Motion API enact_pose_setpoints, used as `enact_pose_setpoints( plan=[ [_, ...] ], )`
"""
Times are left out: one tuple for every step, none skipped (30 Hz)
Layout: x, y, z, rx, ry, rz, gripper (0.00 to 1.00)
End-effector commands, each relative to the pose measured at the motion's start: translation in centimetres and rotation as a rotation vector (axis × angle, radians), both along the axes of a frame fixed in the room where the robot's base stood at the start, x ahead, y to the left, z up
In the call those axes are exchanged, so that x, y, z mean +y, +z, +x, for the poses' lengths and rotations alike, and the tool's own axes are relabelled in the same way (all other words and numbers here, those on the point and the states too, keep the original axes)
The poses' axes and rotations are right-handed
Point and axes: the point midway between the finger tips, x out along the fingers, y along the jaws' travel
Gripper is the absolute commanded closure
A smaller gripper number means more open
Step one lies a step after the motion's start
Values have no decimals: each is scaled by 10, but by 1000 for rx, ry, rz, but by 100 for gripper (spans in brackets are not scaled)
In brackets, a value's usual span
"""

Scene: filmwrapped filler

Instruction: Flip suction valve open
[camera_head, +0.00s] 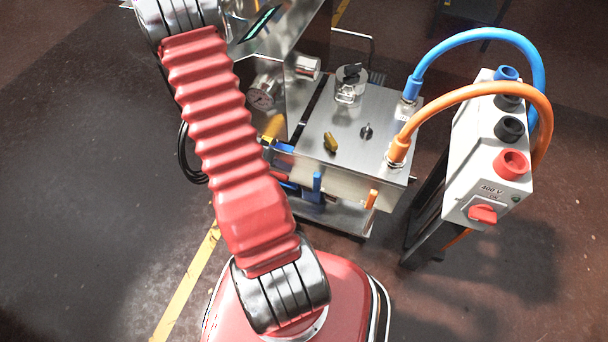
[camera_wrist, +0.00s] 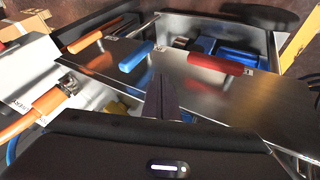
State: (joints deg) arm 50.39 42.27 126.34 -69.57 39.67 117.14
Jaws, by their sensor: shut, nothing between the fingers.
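In the wrist view, three lever handles lie along a metal panel: orange (camera_wrist: 97,33), blue (camera_wrist: 136,57) and red (camera_wrist: 221,64). I cannot tell which one is the suction valve; no label on them is legible. The head view shows a blue handle (camera_head: 317,187) and an orange handle (camera_head: 371,198) on the front of the metal machine (camera_head: 374,115). In the head view my gripper does not show.
A blue hose (camera_head: 480,37) and an orange hose (camera_head: 480,91) arch from the machine top towards a white 400 V socket box (camera_head: 478,160) on the right. The floor at left is clear.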

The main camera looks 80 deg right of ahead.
Motion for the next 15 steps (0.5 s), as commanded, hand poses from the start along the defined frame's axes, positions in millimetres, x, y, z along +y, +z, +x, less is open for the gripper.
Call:
enact_pose_setpoints(
  plan=[
    [-2,-6,-5,1,-2,3,100],
    [-3,-10,-7,1,-1,3,100],
    [-5,-14,-9,2,-1,2,100],
    [-6,-17,-11,1,-2,2,100],
    [-7,-20,-14,2,-2,3,100],
    [-9,-24,-16,2,-3,3,100],
    [-10,-27,-18,2,-2,2,100],
    [-12,-30,-20,2,-1,2,100],
    [-13,-35,-23,2,-1,2,100],
    [-15,-38,-25,1,-2,2,100],
    [-16,-41,-27,1,-3,1,100],
    [-18,-45,-29,1,-1,3,100],
    [-17,-44,-34,1,-3,1,100],
    [-17,-44,-39,1,-3,1,100],
    [-16,-44,-45,1,-3,2,100]
  ],
)
